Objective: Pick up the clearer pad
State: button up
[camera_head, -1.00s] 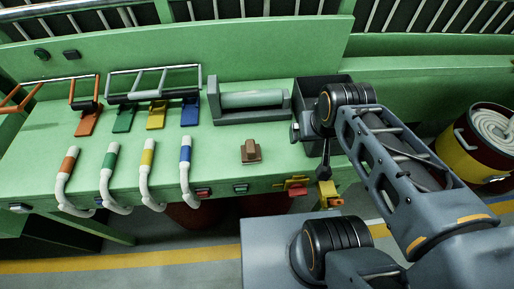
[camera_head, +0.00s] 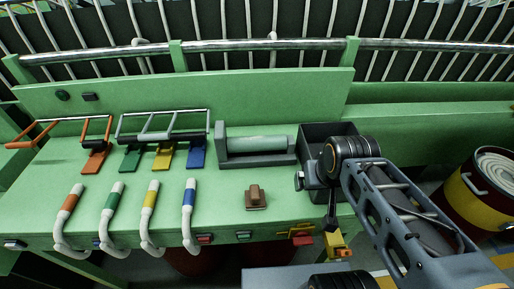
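A small brown block with a raised grip (camera_head: 256,197), which looks like the clearer pad, lies flat on the green bench top (camera_head: 222,215) near its front edge. My arm comes in from the right, with its wrist over the dark open box. My gripper (camera_head: 338,246) seems to be the yellow and orange end hanging down at the bench's front edge, right of the brown block and apart from it. Its fingers are too small to tell open from shut. Nothing touches the brown block.
A pale green roller (camera_head: 257,144) sits in a grey holder behind the block. A dark box (camera_head: 314,134) stands right of it. Several coloured-grip levers (camera_head: 188,205) rise at the left. A red and yellow bin (camera_head: 470,205) stands at the right.

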aim_at(255, 198)
jog(key=z, duration=0.05)
jog(key=k, duration=0.5)
jog(key=u, duration=2.55)
jog(key=i, duration=1.45)
jog(key=z, duration=3.25)
